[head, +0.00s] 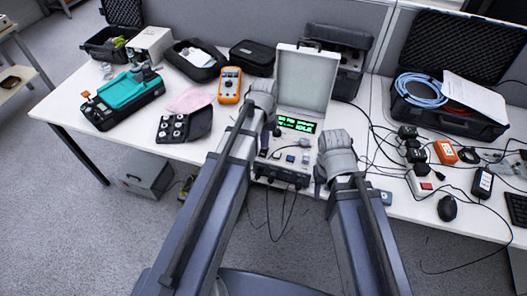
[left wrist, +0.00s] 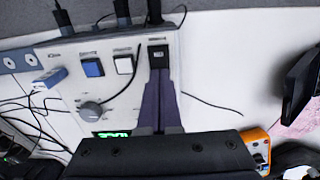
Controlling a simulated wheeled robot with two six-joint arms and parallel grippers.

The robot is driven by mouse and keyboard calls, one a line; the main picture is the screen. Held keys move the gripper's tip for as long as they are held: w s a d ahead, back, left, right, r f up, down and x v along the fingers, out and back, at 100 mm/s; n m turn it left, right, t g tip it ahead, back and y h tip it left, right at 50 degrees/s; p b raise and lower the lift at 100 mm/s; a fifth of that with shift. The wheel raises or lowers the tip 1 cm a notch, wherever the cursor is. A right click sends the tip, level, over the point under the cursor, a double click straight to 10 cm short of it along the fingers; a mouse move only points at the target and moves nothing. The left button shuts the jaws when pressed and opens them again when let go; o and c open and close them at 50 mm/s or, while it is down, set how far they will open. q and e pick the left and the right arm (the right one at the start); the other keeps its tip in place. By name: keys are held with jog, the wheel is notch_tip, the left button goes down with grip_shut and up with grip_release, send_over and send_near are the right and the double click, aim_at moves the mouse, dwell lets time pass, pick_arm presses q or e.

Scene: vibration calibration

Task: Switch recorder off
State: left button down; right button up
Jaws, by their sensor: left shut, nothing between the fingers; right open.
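The recorder (head: 293,146) is a light case with its lid raised and a lit green display (head: 296,125). Its panel (left wrist: 110,65) fills the upper left wrist view upside down, with a grey knob (left wrist: 90,109), a blue button (left wrist: 92,68), a white button (left wrist: 123,64) and a black rocker switch (left wrist: 159,55). My left gripper (left wrist: 159,80) is shut and empty, its tips right at the black rocker; whether they touch it is unclear. In the head view the left gripper (head: 265,135) is at the panel's left side. My right gripper (head: 319,178) is open at the recorder's right front.
An orange multimeter (head: 230,85) stands left of the recorder, beside a pink cloth (head: 192,100) and a teal instrument (head: 130,94). Cables, adapters and a black mouse (head: 447,208) crowd the table at right. Cables hang from the recorder's front.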

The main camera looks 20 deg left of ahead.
pick_arm(q)
jog(key=shift+f+b, duration=0.4)
jog(key=shift+f, duration=0.05)
jog(key=shift+r, duration=0.1)
notch_tip(320, 180, up, 7)
jog(key=p, duration=0.7)
dwell(0.3)
jog(key=s+d+m+y, duration=0.1)
jog(key=s+d+m, duration=0.2)
jog(key=s+d, duration=0.7)
jog(key=s, duration=0.4)
jog(key=shift+s+d, duration=0.15)
jog(key=shift+d, duration=0.1)
dwell(0.5)
